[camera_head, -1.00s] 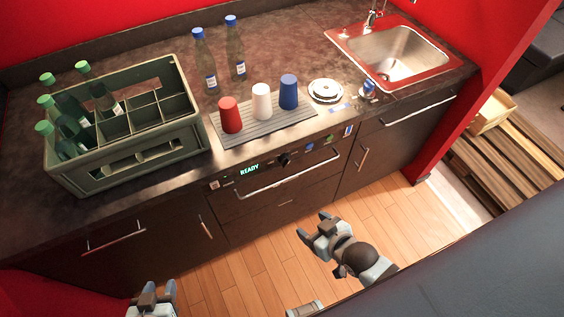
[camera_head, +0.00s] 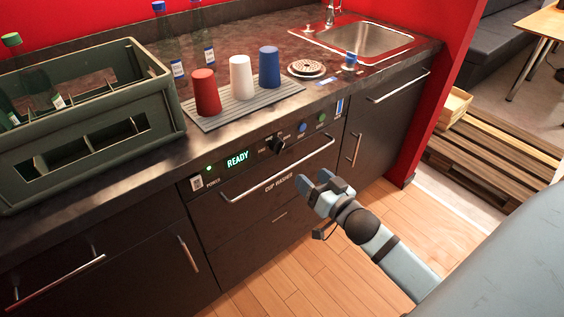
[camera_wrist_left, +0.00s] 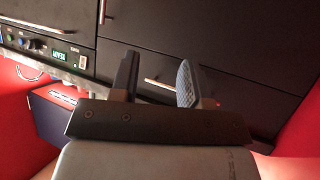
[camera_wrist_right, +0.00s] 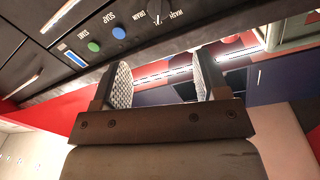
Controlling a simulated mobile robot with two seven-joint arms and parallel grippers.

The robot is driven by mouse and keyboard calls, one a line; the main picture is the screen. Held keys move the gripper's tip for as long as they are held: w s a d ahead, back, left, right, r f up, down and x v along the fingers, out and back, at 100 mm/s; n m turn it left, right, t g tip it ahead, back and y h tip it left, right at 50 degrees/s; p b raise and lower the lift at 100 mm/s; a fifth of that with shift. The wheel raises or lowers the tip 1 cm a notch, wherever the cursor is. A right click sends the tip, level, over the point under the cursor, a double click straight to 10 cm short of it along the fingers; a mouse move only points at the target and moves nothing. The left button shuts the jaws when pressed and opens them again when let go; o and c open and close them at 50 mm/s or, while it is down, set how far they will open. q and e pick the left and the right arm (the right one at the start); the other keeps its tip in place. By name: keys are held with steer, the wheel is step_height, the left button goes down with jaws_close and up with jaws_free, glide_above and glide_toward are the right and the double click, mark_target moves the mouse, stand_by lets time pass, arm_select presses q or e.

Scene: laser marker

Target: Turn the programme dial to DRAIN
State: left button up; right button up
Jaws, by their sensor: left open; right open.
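The programme dial (camera_head: 277,145) is a black knob on the cup washer's front panel (camera_head: 230,177), right of the green READY display (camera_head: 237,159). Its pointer setting is too small to read in the head view. In the right wrist view the word DRAIN shows at the panel's top, near the partly seen dial (camera_wrist_right: 156,12). My right gripper (camera_head: 322,181) is open and empty, in front of and below the panel, right of the dial and apart from it. My left gripper (camera_wrist_left: 158,78) is open and empty in its wrist view, facing dark cabinet fronts; the head view does not show it.
A handle bar (camera_head: 280,170) sticks out below the panel. Blue (camera_head: 302,127) and green (camera_head: 321,117) buttons sit right of the dial. Above, the counter holds a green crate (camera_head: 90,150) and red, white and blue cups on a ribbed mat (camera_head: 215,121). The floor in front is clear.

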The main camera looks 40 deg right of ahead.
mark_target(282, 148)
steer(key=w+b, duration=0.1)
steer(key=w, duration=1.2)
steer(key=shift+w+b, duration=0.3)
steer(key=shift+w, duration=0.05)
arm_select(q)
steer(key=shift+d+f, duration=0.1)
steer(key=shift+d, duration=0.1)
arm_select(e)
steer(key=c, duration=0.9)
